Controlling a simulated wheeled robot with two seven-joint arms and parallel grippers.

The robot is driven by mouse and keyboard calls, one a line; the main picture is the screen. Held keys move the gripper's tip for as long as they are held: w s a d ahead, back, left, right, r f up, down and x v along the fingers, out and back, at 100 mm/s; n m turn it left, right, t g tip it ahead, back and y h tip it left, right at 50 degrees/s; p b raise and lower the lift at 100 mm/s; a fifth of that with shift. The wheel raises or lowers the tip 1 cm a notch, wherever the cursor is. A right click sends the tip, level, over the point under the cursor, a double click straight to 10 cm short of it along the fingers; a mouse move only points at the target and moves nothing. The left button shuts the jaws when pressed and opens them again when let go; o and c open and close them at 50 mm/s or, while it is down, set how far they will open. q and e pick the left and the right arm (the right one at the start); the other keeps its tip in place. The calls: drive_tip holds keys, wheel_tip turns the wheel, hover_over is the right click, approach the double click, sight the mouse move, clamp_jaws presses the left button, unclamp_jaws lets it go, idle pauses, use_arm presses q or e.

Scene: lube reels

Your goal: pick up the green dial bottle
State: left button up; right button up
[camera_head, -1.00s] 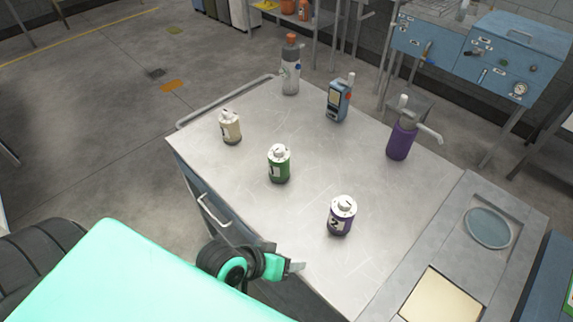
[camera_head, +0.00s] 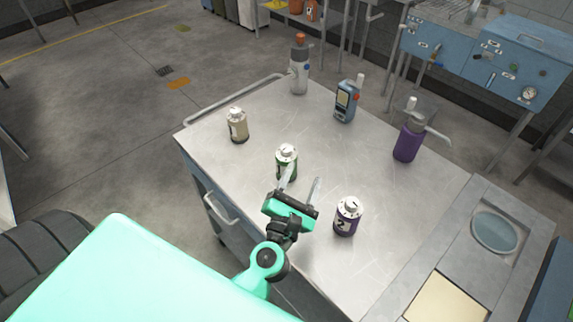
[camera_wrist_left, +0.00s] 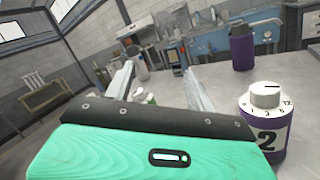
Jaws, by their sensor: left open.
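The green dial bottle (camera_head: 286,163) stands upright on the metal table, with a white dial cap. My left gripper (camera_head: 302,184) is open and empty in the head view, its fingers pointing away over the table. Its left finger overlaps the lower part of the green bottle in the picture; I cannot tell whether they touch. In the left wrist view the gripper (camera_wrist_left: 160,80) shows as two spread fingers above a green palm. Only a small green and white bit, probably the green bottle, shows between them there. My right gripper is not in view.
A purple dial bottle (camera_head: 347,216) stands right of the gripper and shows close in the left wrist view (camera_wrist_left: 265,120). A beige bottle (camera_head: 238,126) stands left. A grey bottle (camera_head: 299,68), a blue device (camera_head: 345,101) and a purple pump bottle (camera_head: 408,139) stand farther back on the table (camera_head: 330,265).

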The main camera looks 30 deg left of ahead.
sight(286, 153)
use_arm(q)
drive_tip(key=a+f+n+g+y, duration=0.4)
drive_tip(key=f+n+y, duration=0.1)
drive_tip(key=n, duration=0.5)
drive_tip(key=p+x, duration=0.1)
drive_tip(key=x, duration=0.1)
drive_tip(key=p+x, duration=0.1)
drive_tip(key=x, duration=0.2)
drive_tip(key=p+x, duration=0.1)
drive_tip(key=x, duration=0.2)
drive_tip(key=shift+w+a+f, duration=0.15)
drive_tip(key=shift+a+f, duration=0.05)
drive_tip(key=shift+f, duration=0.05)
drive_tip(key=shift+w+a+r+p, duration=0.1)
drive_tip(key=shift+w+a+p, duration=0.2)
drive_tip(key=shift+w, duration=0.1)
drive_tip(key=p+x, duration=0.1)
drive_tip(key=x, duration=0.2)
drive_tip(key=shift+w+a+p, duration=0.2)
drive_tip(key=shift+a+p, duration=0.05)
drive_tip(key=shift+p, duration=0.05)
drive_tip(key=shift+w+a+f, duration=0.2)
drive_tip(key=shift+w, duration=0.2)
